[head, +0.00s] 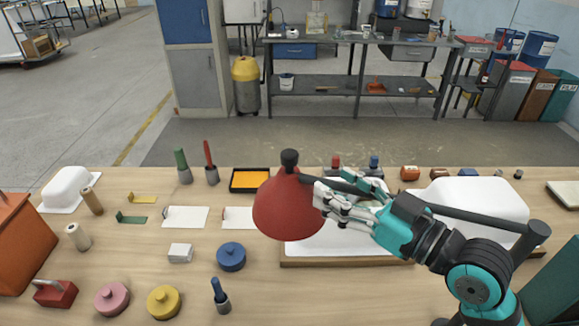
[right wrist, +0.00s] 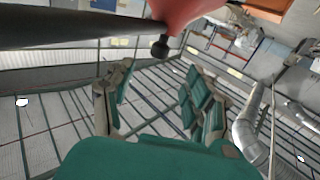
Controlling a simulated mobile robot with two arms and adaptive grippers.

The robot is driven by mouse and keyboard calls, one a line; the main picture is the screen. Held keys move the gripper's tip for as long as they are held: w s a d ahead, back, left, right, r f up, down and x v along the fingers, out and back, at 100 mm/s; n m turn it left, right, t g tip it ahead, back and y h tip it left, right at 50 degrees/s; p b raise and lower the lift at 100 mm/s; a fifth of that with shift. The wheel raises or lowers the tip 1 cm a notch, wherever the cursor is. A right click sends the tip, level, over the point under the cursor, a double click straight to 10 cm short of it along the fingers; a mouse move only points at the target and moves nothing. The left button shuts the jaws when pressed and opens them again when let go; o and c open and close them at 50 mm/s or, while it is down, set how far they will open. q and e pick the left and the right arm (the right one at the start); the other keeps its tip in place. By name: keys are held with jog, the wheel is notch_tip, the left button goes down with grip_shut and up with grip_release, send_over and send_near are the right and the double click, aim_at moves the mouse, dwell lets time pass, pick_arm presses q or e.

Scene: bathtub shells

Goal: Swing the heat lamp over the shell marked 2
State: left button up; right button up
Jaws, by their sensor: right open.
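The heat lamp has a red shade (head: 285,210) with a black knob on top. Its dark arm (head: 455,214) runs right to a post at the table's right side. The shade hangs over the left end of a white shell (head: 345,243) on a wooden base. A second white shell (head: 470,194) lies to the right, partly behind the lamp arm and my right arm. No number is readable on either. My right gripper (head: 340,200) is open beside the shade, near the lamp arm; whether it touches is unclear. The right wrist view shows its spread fingers (right wrist: 160,100), with the red shade (right wrist: 186,12) beyond.
A small white shell (head: 70,187) lies at the far left. Blue (head: 231,256), yellow (head: 164,301) and pink (head: 112,298) round lidded pieces and a blue-handled brush (head: 220,295) occupy the front left. An orange tray (head: 249,180) is behind the lamp.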

aim_at(296, 162)
jog(key=p+x, duration=0.1)
jog(key=x, duration=0.1)
jog(key=p+x, duration=0.1)
jog(key=x, duration=0.2)
jog(key=p+x, duration=0.1)
jog(key=x, duration=0.1)
jog(key=shift+w+a+r, duration=0.15)
jog(key=shift+a+r, duration=0.1)
jog(key=x, duration=0.1)
jog(key=p+x, duration=0.1)
jog(key=x, duration=0.1)
jog(key=shift+w+f, duration=0.15)
jog(key=shift+f, duration=0.1)
jog(key=shift+w+a, duration=0.15)
jog(key=shift+a, duration=0.05)
pick_arm(q)
jog(key=r, duration=0.1)
jog(key=w+r, duration=0.1)
jog(key=r, duration=0.2)
jog(key=shift+w+d+r, duration=0.15)
jog(key=shift+w, duration=0.25)
pick_arm(e)
jog(key=shift+c, duration=0.4)
grip_shut()
pick_arm(q)
jog(key=shift+w, duration=0.1)
pick_arm(e)
jog(key=shift+w+a+f, duration=0.1)
